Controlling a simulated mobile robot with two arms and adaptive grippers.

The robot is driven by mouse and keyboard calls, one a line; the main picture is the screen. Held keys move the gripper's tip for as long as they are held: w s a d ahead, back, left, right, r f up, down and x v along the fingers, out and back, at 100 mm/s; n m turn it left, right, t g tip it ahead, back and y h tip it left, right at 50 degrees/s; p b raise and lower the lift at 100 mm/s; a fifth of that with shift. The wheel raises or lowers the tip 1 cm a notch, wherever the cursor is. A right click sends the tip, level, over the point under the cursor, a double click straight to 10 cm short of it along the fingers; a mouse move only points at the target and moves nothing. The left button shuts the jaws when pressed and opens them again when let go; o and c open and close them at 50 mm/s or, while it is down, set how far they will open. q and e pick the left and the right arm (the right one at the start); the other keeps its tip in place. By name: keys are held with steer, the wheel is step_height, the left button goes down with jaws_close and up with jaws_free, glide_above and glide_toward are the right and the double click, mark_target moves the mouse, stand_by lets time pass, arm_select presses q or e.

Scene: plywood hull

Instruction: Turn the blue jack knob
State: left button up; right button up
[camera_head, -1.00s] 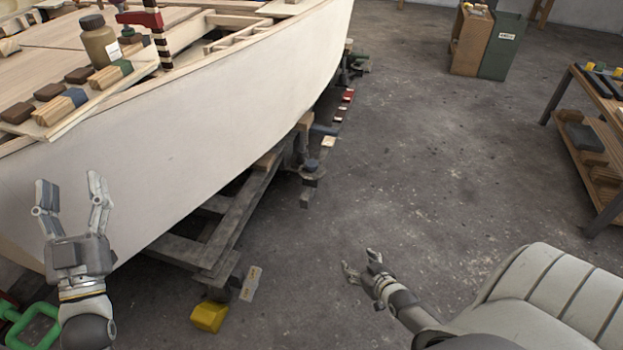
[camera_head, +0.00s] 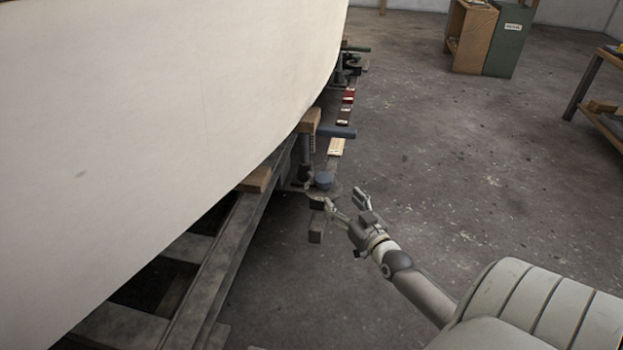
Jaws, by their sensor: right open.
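The blue jack knob (camera_head: 324,180) is a small blue-grey cap on a dark jack bracket low beside the hull, near the middle of the head view. A blue handle bar (camera_head: 338,132) sticks out to the right just above and behind it. My right gripper (camera_head: 346,199) is open and empty, its fingers pointing up and left. In the picture it is just right of and below the knob; one finger overlaps the bracket's edge, and I cannot tell whether they touch. My left gripper is out of view.
The pale boat hull (camera_head: 150,130) fills the left side, above a grey metal cradle (camera_head: 225,260) with wooden blocks. Small items lie along the rail behind the jack, including a red block (camera_head: 348,96). The middle floor is clear.

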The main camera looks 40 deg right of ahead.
mark_target(328, 184)
steer(key=b+x, duration=0.6)
steer(key=x, duration=0.4)
steer(key=shift+b+x, duration=0.5)
steer(key=shift+x, duration=0.35)
steer(key=shift+r, duration=0.1)
steer(key=shift+c, duration=0.3)
steer(key=c, duration=1)
steer(key=shift+o, duration=0.2)
